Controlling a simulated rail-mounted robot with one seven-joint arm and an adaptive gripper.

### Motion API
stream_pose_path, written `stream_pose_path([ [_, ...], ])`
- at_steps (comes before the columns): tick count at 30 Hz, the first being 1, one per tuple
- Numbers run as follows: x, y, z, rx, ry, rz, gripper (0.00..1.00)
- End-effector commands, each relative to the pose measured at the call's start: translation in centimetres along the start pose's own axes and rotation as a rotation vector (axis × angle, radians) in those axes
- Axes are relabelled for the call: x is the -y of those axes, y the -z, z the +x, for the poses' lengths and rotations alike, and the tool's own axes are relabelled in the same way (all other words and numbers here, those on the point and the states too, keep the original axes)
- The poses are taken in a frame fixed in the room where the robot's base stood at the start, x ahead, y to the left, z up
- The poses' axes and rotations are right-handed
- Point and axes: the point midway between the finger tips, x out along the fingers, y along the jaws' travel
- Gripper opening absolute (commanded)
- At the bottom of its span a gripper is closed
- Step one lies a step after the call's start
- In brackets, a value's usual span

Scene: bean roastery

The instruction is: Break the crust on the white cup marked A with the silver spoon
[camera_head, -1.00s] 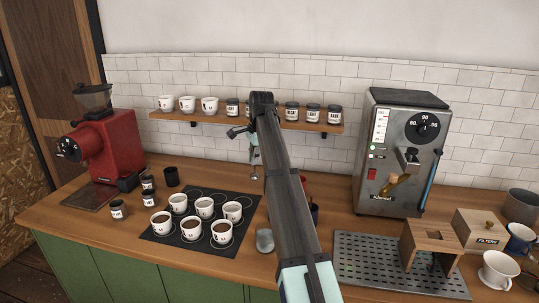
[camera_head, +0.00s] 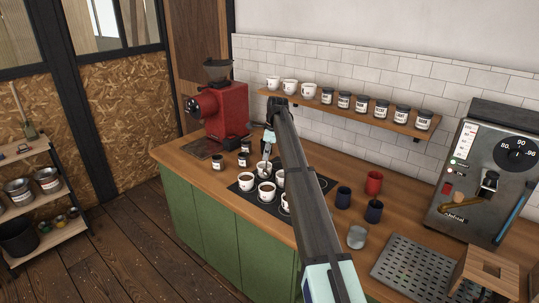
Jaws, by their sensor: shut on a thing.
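Several white cups stand on a black mat (camera_head: 233,187) on the wooden counter, partly hidden behind my arm. Their marks are too small to read, so I cannot tell which is A. The front cups, such as one white cup (camera_head: 246,182) and another beside it (camera_head: 266,193), hold dark coffee. My gripper (camera_head: 269,137) is shut on the silver spoon (camera_head: 266,152), which points down over the back-left white cup (camera_head: 263,169). The spoon's tip is at or just above this cup's rim; I cannot tell if it touches the coffee.
A red grinder (camera_head: 221,112) and small dark jars (camera_head: 217,161) stand left of the mat. A shelf (camera_head: 345,109) with cups and jars hangs behind.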

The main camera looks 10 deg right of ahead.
Motion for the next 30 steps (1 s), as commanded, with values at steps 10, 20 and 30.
stream_pose_path([
  [10, -0.1, 0.4, 1.6, 0.001, -0.002, 0.000, 0.00],
  [20, -0.1, 0.9, 3.9, 0.000, -0.002, -0.001, 0.00],
  [30, -0.1, 1.3, 6.2, 0.000, -0.001, -0.001, 0.00],
])
